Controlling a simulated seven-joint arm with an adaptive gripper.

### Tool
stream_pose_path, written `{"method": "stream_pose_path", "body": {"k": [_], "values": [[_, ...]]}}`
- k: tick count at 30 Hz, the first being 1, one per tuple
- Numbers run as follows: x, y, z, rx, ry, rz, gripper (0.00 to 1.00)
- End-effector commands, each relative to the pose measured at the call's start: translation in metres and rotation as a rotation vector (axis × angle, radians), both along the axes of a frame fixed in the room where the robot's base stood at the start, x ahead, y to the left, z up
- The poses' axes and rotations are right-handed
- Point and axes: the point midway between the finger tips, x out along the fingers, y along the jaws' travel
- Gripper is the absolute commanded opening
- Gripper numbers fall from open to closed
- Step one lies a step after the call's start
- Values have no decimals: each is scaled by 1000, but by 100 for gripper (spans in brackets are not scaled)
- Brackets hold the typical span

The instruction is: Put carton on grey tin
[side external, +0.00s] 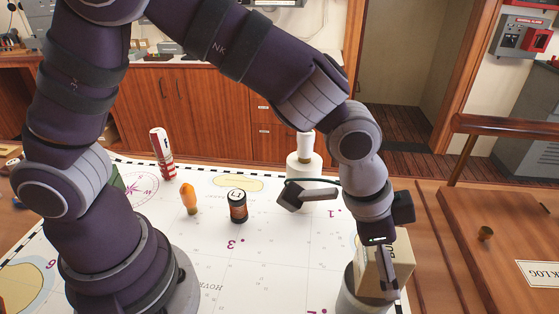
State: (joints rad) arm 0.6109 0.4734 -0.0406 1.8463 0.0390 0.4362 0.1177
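The carton (402,262) is a beige box with dark print, at the lower right in the side external view. The grey tin (352,298) is a round light-grey container below and to the left of the carton. The carton's lower part overlaps the tin's top in the picture; I cannot tell whether it rests there or hangs just above. My gripper (385,278) points down at the carton, with one finger across its near face. The other finger is hidden, so its grip is unclear.
On the chart (270,265) stand a dark can (238,207), an orange object (189,198), a red-and-white can (162,155) and a white cylinder (304,168). A grey angled piece (308,196) shows in front of the cylinder. A wooden desk (480,205) is at right. The chart's middle is clear.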

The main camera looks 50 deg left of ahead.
Motion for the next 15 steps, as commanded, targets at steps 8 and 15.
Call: {"method": "stream_pose_path", "body": {"k": [8, 15], "values": [[0, 0, 0, 1, 1, 0, 93], [0, 0, 0, 1, 1, 0, 93]]}}
